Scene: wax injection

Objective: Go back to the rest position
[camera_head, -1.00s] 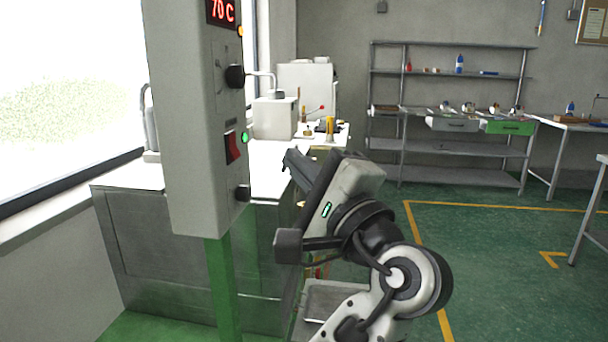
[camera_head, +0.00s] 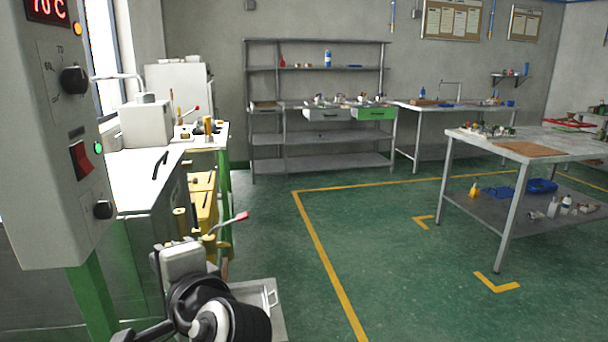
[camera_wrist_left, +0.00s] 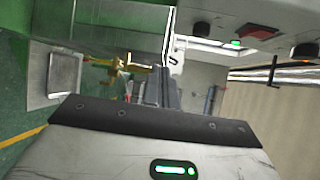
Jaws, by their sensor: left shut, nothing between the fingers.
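My left arm (camera_head: 205,300) shows at the bottom of the head view, left of centre, with its wrist beside the machine row. I cannot make out its fingers there. In the left wrist view my left gripper (camera_wrist_left: 168,80) is shut and empty, its dark fingers together. The fingers point toward the machine side, with no visible contact. My right gripper is in neither view.
A grey control box (camera_head: 55,150) on a green post stands close at the left. A white-topped machine (camera_head: 135,180) with a black handle and a yellow machine (camera_head: 203,200) stand beyond. A metal shelf (camera_head: 320,160) and worktable (camera_head: 540,148) stand farther off. The green floor between is open.

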